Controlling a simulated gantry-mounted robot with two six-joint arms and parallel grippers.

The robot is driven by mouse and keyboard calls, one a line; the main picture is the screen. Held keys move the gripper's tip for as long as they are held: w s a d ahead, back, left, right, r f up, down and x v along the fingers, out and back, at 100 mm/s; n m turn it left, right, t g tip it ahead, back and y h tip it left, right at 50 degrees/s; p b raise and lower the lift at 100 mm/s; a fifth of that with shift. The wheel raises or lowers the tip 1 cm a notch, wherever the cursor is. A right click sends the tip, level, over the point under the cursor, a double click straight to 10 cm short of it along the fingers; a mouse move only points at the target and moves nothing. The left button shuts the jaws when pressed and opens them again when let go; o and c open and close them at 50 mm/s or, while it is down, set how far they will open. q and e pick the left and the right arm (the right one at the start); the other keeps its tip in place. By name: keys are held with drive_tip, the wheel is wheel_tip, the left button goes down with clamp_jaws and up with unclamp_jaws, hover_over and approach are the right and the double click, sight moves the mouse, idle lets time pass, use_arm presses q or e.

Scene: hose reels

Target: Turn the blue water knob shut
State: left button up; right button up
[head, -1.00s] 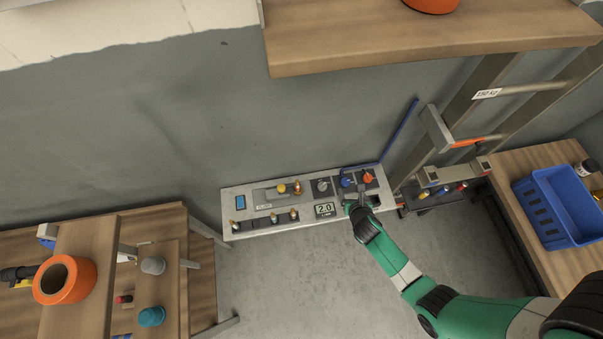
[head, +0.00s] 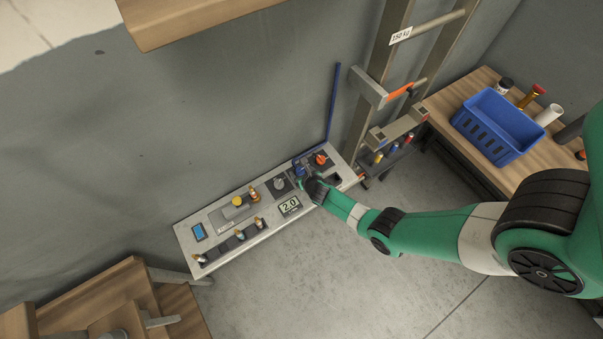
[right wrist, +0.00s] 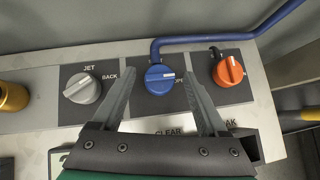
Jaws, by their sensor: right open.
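The blue water knob (right wrist: 159,79) sits on a dark plate of the grey panel (head: 225,258), with a blue hose running from behind it. In the head view the blue knob (head: 299,168) is partly hidden by my right gripper (head: 305,180). In the right wrist view my right gripper (right wrist: 159,92) is open, with one finger on each side of the blue knob. I cannot tell whether the fingers touch it. My left gripper is not in view.
A grey knob (right wrist: 82,88) labelled JET is left of the blue one, and an orange knob (right wrist: 227,71) is right of it. The panel's display (head: 290,205) reads 2.0. A blue basket (head: 497,125) stands on the right-hand table.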

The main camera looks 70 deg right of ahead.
drive_tip(key=shift+c, duration=0.3)
clamp_jaws()
drive_tip(key=shift+r, duration=0.1)
